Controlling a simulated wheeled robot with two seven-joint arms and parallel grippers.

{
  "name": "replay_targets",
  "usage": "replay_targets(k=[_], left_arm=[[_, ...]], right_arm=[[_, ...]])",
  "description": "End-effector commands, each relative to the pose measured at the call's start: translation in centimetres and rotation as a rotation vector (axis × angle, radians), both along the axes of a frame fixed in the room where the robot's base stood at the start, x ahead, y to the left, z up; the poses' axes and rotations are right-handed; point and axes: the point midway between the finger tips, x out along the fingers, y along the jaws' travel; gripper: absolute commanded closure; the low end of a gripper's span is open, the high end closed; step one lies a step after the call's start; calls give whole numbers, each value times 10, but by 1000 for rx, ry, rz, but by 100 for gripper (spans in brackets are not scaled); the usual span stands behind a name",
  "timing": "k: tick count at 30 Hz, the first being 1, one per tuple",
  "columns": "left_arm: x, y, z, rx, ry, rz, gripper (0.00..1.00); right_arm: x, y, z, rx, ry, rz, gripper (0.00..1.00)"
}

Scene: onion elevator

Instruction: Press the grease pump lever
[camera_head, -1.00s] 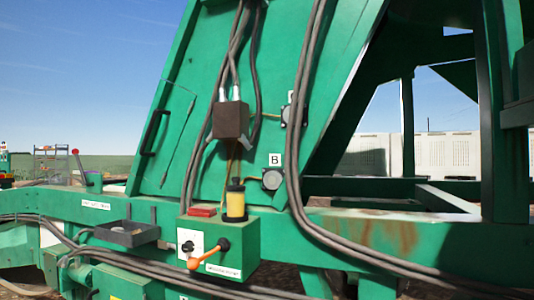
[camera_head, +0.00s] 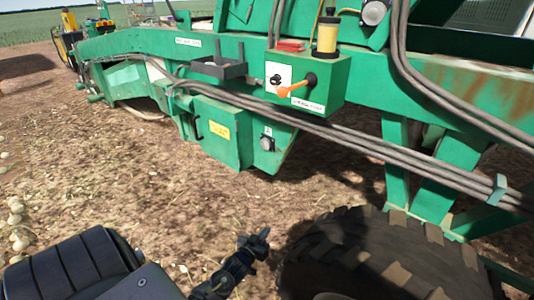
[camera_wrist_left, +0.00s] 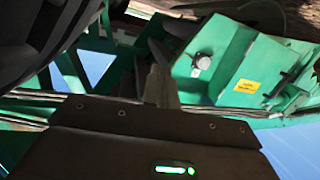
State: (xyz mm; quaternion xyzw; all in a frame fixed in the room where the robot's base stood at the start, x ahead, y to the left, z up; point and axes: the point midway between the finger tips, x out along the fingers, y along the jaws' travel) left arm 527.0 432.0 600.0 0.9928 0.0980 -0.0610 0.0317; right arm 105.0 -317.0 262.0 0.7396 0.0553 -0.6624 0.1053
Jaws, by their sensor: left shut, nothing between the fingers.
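The grease pump lever (camera_head: 297,86) has an orange handle that points left and slightly down from a black pivot. It sits on the front of a green box (camera_head: 330,85) with a yellow, black-capped reservoir (camera_head: 326,36) on top. My left gripper (camera_head: 258,240) is shut and empty, low over the dirt beside the tyre. It is well below the lever in the head view and apart from it. In the left wrist view my shut fingers (camera_wrist_left: 160,75) point toward the green machine; I cannot make out the lever there. My right gripper is not in view.
A big black tyre (camera_head: 385,255) stands just right of my left gripper. Thick grey cables (camera_head: 350,140) run along the green frame under the pump box. A lower green cabinet (camera_head: 218,135) and a dark tray (camera_head: 218,68) are left of it. Open dirt (camera_head: 110,170) lies left.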

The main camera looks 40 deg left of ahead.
Motion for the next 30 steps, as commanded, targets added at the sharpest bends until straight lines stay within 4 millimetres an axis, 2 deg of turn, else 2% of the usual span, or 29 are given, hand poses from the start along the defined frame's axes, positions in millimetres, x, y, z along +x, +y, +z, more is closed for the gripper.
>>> replay_targets(k=[1,2,3,5,6,8,9,10,12,15,18,22,30], left_arm=[[-31,-12,-61,10,165,-10,100],[-50,-18,-93,21,259,-19,100],[-79,-28,-133,33,382,-37,100],[-127,-43,-187,53,558,-69,100],[-161,-53,-217,66,666,-93,100],[-213,-67,-255,81,820,-134,100],[-245,-75,-274,91,910,-161,100],[-269,-81,-287,98,974,-183,100],[-319,-92,-309,109,1100,-228,100],[-373,-104,-327,121,1234,-283,100],[-407,-111,-335,128,1312,-318,100],[-423,-114,-338,131,1350,-337,100],[-424,-114,-338,131,1351,-337,100]], right_arm=[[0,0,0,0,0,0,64],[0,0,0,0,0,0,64],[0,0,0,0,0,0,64],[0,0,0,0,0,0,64],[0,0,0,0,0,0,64],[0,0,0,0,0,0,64],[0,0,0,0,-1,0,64],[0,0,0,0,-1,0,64],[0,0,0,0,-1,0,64],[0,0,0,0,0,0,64],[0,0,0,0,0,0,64],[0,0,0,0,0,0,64],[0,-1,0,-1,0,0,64]])
